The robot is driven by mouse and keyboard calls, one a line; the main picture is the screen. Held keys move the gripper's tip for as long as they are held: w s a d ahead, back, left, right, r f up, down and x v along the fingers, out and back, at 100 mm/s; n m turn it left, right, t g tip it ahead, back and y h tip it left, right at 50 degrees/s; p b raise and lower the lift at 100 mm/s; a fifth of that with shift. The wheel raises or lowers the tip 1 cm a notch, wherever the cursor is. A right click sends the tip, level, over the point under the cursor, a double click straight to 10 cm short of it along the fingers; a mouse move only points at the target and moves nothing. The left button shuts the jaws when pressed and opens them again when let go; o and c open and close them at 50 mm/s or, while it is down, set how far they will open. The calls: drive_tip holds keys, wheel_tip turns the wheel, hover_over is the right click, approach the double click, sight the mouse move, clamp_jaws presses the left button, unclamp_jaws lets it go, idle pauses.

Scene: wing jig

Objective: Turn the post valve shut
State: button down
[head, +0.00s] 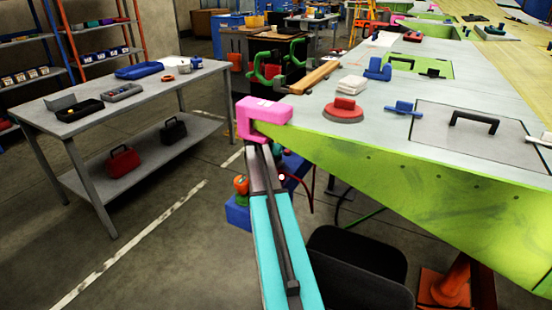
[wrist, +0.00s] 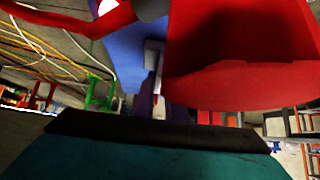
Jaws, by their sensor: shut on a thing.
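A large red part (wrist: 240,60), apparently the post valve's handle, fills the upper right of the wrist view, very close to the camera. A blue upright part (wrist: 125,45) stands beside it on the left. My gripper (wrist: 158,95) shows only in part, past the dark edge at the bottom of the wrist view. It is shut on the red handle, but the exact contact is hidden. How far the valve is turned cannot be told.
A pink clamp (head: 262,113) grips the corner of the green-sided wing jig (head: 430,190), close to my arm. A red hose (head: 304,196) hangs below the jig. A grey table (head: 150,88) stands at left, with open floor between. A dark bin-like object (head: 355,270) is at the lower right.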

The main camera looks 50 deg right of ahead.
drive_tip(key=shift+m+g, duration=0.3)
drive_tip(key=shift+m, duration=0.1)
drive_tip(key=shift+a, duration=0.1)
drive_tip(key=c, duration=1.8)
unclamp_jaws()
drive_tip(key=v, duration=0.7)
drive_tip(key=shift+a+r, duration=0.15)
drive_tip(key=shift+a, duration=0.05)
